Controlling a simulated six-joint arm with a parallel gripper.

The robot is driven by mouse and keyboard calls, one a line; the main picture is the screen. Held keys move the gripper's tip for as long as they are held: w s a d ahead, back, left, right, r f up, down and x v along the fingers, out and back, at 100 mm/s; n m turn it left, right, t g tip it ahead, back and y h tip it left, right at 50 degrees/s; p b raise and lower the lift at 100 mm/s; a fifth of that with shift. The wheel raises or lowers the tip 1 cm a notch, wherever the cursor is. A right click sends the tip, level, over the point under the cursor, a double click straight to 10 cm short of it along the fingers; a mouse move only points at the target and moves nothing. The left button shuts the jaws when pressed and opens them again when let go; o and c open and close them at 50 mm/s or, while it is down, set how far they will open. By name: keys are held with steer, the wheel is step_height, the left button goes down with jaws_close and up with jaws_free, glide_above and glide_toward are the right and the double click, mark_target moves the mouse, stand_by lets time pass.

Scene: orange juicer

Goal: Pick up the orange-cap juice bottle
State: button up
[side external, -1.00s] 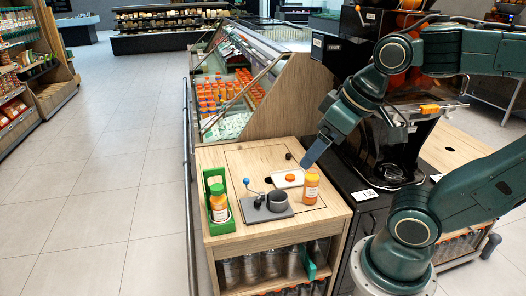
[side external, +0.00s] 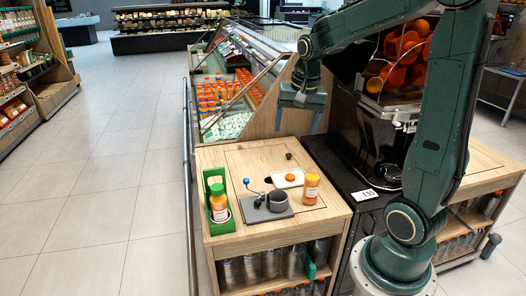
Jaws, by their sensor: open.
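An orange-cap juice bottle (side external: 311,187) stands upright at the right side of the wooden counter top. My gripper (side external: 298,121) is open and empty, pointing down. It is raised above the back of the counter, higher than both bottles and apart from them.
A grey device with a blue-knobbed lever (side external: 267,208) sits between the two bottles. A white plate with an orange piece (side external: 288,178) lies behind it. The black juicer (side external: 372,140) stands at the right. A chilled case with several bottles (side external: 225,93) is behind.

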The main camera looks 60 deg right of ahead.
steer(key=d+f+m+g, duration=0.1)
steer(key=d+f+m, duration=0.4)
steer(key=d, duration=0.4)
steer(key=m+g+y, duration=0.1)
steer(key=m, duration=0.2)
glide_above(312, 175)
steer(key=d, duration=0.2)
step_height(312, 175, down, 8)
steer(key=shift+f, duration=4.25)
steer(key=shift+f, duration=0.15)
steer(key=shift+w+a+f, duration=0.1)
steer(key=shift+f, duration=1.15)
steer(key=shift+w+f, duration=0.1)
steer(key=shift+f, duration=1.1)
